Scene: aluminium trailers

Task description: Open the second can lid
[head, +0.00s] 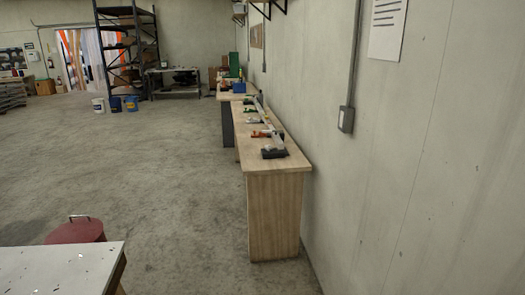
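A red round object (75,231) with a small metal handle on its top stands at the lower left, behind a white-topped table. It looks like a can with its lid on, but its lower part is hidden by the table. Far off at the left, a white bucket (98,105) and two blue buckets (115,104) stand on the floor by a shelf. They are too small to tell whether they have lids. No second red can shows. Neither of my grippers is in view.
The white-topped table (60,268) fills the lower left corner. A long wooden bench (274,205) with tools stands along the right wall (430,150). A dark metal shelf (128,45) stands at the back. The concrete floor (170,180) between them is clear.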

